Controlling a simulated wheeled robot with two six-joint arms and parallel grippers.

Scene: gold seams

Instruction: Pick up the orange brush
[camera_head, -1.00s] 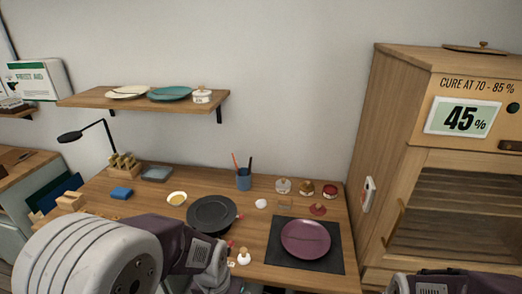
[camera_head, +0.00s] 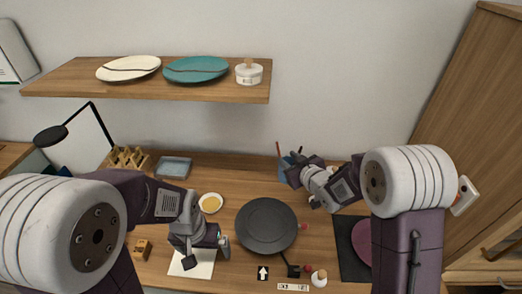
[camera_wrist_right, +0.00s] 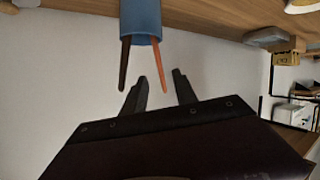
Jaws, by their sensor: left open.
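The orange brush (camera_wrist_right: 161,66) stands in a blue cup (camera_wrist_right: 141,20) with a dark brush (camera_wrist_right: 124,65) beside it; the wrist picture is upside down. In the head view the thin orange handle (camera_head: 278,149) rises from the cup (camera_head: 284,168) at the back of the table. My right gripper (camera_wrist_right: 160,78) is open, and the brush's end shows between its fingertips in the picture; contact cannot be told. In the head view my right gripper (camera_head: 294,168) is at the cup, partly covering it. My left gripper (camera_head: 206,254) is open, low over a white sheet (camera_head: 203,267).
A dark plate (camera_head: 266,226) lies mid-table, with a purple plate (camera_head: 361,240) on a black mat (camera_head: 347,262) to the right. A shelf (camera_head: 70,80) with plates hangs above the table.

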